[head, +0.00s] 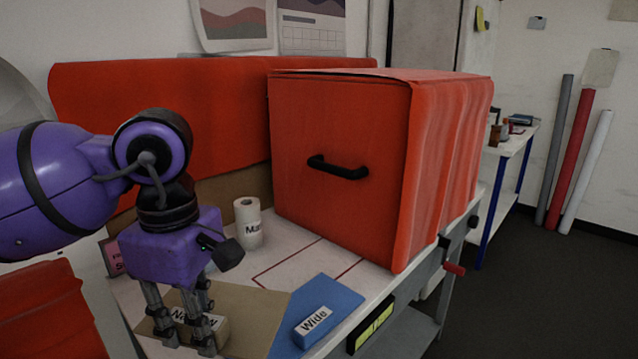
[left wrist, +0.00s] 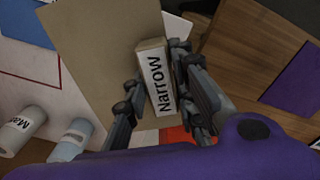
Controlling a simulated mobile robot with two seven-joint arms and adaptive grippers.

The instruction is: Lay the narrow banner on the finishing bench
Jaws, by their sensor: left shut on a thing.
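My left gripper (head: 182,338) is shut on a small tan block labelled "Narrow" (head: 219,326), low over the white bench (head: 243,262). The block also shows between the fingers in the left wrist view (left wrist: 152,48). A tan sheet (head: 262,308) lies beneath or beside the block; I cannot tell whether block and sheet touch. A blue sheet (head: 345,300) lies to its right with a blue block labelled "Wide" (head: 314,326) on it. I cannot tell which piece is the banner. My right gripper is out of view.
A large red-covered box with a black handle (head: 338,168) fills the bench's right part. A white roll (head: 247,222) stands behind my gripper. Red outlines mark the bench top. A second bench (head: 512,148) and tall leaning rolls (head: 570,160) stand at the far right.

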